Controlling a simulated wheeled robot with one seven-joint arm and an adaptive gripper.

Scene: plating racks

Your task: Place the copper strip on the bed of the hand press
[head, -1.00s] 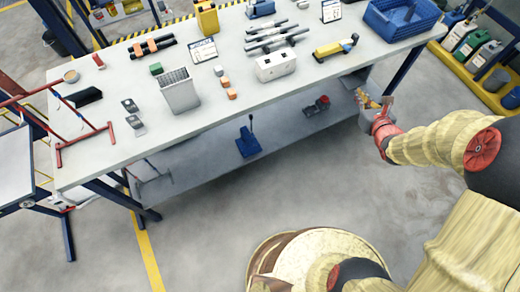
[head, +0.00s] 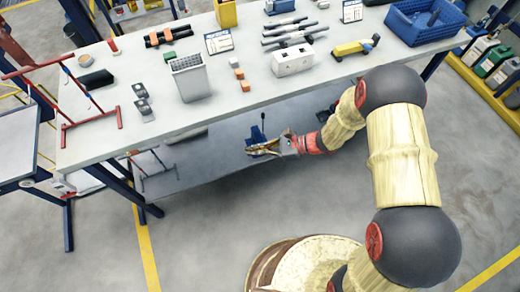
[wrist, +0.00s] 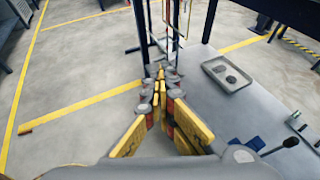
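The hand press, with a blue base and an upright lever, stands on the lower shelf in the head view (head: 256,134). In the wrist view, its blue base (wrist: 247,144) and dark lever show at the lower right. My gripper (head: 250,151) is at the shelf, just in front of the press and partly covering it. In the wrist view, my gripper's yellow fingers (wrist: 161,76) converge to a narrow gap. An orange sliver shows between the tips, but I cannot tell whether it is the copper strip. I cannot make out the copper strip elsewhere.
The bench top (head: 330,95) overhangs the shelf (head: 200,165). A grey tray with round pieces (wrist: 228,74) lies on the shelf. Bench legs (head: 130,190) stand at the left end. A red frame (head: 85,105) stands on the bench. The floor in front is open.

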